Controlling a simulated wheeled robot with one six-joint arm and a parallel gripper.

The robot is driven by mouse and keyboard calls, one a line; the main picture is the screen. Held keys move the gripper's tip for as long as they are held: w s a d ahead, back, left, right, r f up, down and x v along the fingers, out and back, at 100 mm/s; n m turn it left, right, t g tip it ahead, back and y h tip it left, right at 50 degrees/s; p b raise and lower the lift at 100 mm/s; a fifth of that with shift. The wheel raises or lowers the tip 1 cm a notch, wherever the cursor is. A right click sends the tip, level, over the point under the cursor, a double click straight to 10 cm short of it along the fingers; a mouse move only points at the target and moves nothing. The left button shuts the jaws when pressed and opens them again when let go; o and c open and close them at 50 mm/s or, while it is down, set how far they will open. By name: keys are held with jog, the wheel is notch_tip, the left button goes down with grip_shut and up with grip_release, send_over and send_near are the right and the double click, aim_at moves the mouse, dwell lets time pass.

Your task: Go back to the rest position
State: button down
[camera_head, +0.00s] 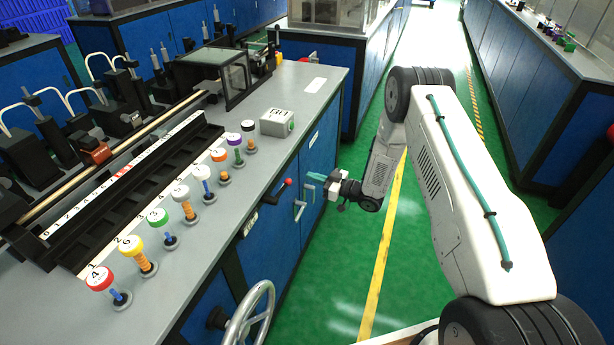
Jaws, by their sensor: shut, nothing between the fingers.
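My gripper (316,180) is at the end of my white and grey arm, in front of the blue cabinet face of the bench, to the right of the bench top's edge. Its fingers point left and look shut, with nothing held. It hangs over the green floor (345,270), close to the cabinet's front handles. From this view I cannot tell how wide the gap to the cabinet is.
The bench top (200,235) carries a row of numbered, coloured knobs (157,216), a grey box (277,123) and black machinery. A red-tipped lever (288,182) and a handwheel (250,318) stick out in front. A green aisle with yellow lines lies to the right.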

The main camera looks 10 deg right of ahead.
jog(key=v, duration=0.9)
jog(key=shift+d, duration=0.45)
